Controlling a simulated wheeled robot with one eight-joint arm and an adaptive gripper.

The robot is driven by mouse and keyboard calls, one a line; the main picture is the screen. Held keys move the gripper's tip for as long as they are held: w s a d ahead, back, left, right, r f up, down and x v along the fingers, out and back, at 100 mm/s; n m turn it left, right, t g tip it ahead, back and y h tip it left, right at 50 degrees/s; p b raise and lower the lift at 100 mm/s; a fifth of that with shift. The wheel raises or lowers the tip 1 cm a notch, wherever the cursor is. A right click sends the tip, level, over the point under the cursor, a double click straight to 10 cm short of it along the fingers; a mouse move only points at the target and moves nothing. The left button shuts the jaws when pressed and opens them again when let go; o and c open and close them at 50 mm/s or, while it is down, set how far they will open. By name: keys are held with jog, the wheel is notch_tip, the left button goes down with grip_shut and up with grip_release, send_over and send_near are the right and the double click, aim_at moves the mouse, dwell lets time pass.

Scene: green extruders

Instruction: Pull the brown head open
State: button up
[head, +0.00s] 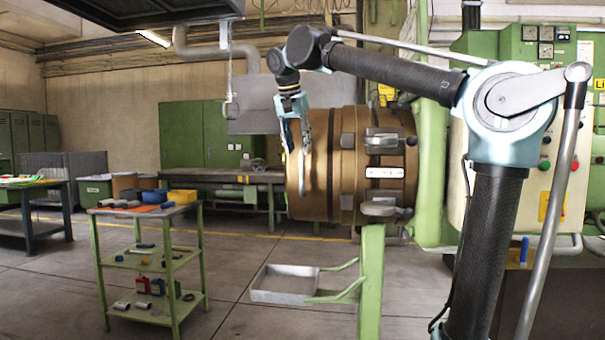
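The brown head (321,165) is a large brass-brown cylinder near the middle of the head view, against the green extruder (435,165). My gripper (294,147) hangs down from my arm at the upper left edge of the head. Its two fingers look spread apart with nothing between them. They overlap the head's left edge in the picture; I cannot tell whether they touch it.
A green trolley (145,262) with tools and bins stands at the left. A grey tray (284,283) juts from a green post (370,285) below the head. A workbench (222,178) runs along the back. The floor between the trolley and tray is clear.

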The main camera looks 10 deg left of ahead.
aim_at(301, 161)
jog(key=x, duration=0.9)
jog(key=shift+f, duration=0.15)
jog(key=shift+c, duration=0.5)
grip_shut()
